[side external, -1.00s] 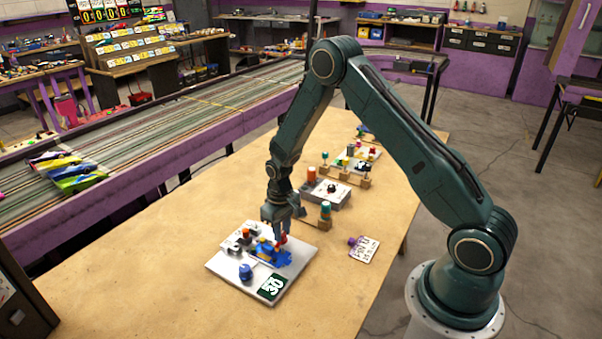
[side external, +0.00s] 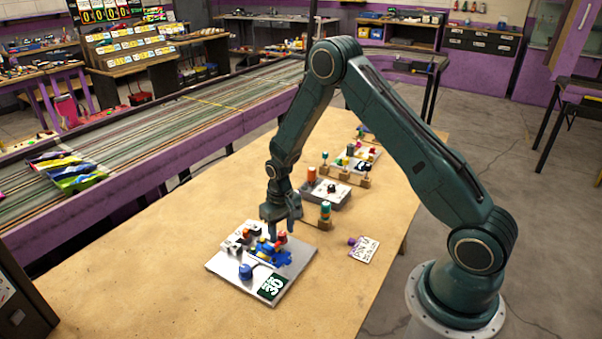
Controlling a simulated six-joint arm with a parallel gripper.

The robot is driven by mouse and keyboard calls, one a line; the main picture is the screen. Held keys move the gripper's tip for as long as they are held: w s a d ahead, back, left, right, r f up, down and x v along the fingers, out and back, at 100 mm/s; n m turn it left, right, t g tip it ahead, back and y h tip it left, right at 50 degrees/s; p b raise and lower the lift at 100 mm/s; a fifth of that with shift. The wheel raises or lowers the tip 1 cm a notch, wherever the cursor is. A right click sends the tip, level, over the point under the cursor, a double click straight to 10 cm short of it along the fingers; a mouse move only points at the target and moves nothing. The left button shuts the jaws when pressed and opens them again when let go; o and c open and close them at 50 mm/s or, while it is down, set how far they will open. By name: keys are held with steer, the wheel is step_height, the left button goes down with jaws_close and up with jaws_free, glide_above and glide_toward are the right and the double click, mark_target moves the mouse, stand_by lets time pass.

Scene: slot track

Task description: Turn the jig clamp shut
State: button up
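The jig is a light grey board (side external: 232,269) lying flat on the near part of the table. On it sits a blue fixture (side external: 279,256) with small yellow, orange and red parts. A red knob-like piece (side external: 282,238) stands at the fixture's far side; it may be the clamp's handle, but it is too small to be sure. My gripper (side external: 274,232) points down over the far side of the fixture, close to the red piece. I cannot tell whether it touches it. The fingers show almost edge-on, so their gap is hidden.
A blue round knob (side external: 246,272) stands on the board's near left. A teal and orange cylinder (side external: 325,214) stands behind right, with a white plate (side external: 363,249) to the right. More fixtures (side external: 327,192) line the far table.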

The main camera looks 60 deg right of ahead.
step_height(320, 180, up, 14)
stand_by(1.1)
step_height(320, 180, up, 9)
steer(key=t, duration=0.1)
glide_above(282, 233)
steer(key=s+a, duration=0.3)
steer(key=s, duration=0.1)
steer(key=s+a+r+n+t, duration=0.2)
steer(key=s+r, duration=0.5)
steer(key=s+a+r+t, duration=0.1)
steer(key=s+a+r, duration=0.1)
steer(key=s, duration=0.5)
steer(key=s+a+r+n+t, duration=0.1)
steer(key=s+r, duration=0.1)
steer(key=s, duration=0.6)
steer(key=shift+s+a+r+t, duration=0.3)
steer(key=shift+a, duration=0.05)
